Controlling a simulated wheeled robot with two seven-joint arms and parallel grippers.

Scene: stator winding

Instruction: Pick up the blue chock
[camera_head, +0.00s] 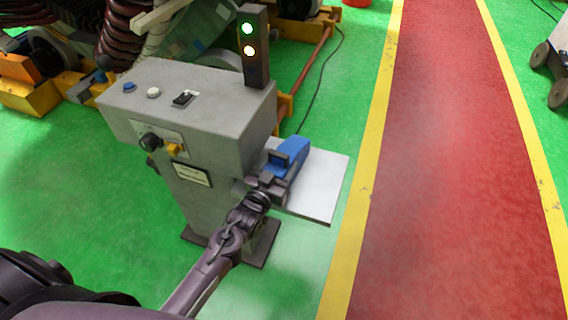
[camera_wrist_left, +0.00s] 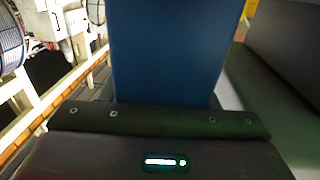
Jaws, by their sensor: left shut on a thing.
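The blue chock (camera_head: 292,153) is beside the grey control box, over the white plate (camera_head: 326,182), in the head view. My left gripper (camera_head: 275,176) reaches it from the front and is shut on it. In the left wrist view the chock (camera_wrist_left: 172,50) fills the upper middle as a blue face beyond the gripper's dark body (camera_wrist_left: 160,125). The fingertips are hidden there. I cannot tell whether the chock touches the plate. My right gripper is not in view.
The grey control box (camera_head: 185,110) with buttons and a signal light (camera_head: 252,48) stands close to the left of the chock. Yellow-framed machinery is behind. Green floor and a red lane (camera_head: 460,160) with yellow edges lie open to the right.

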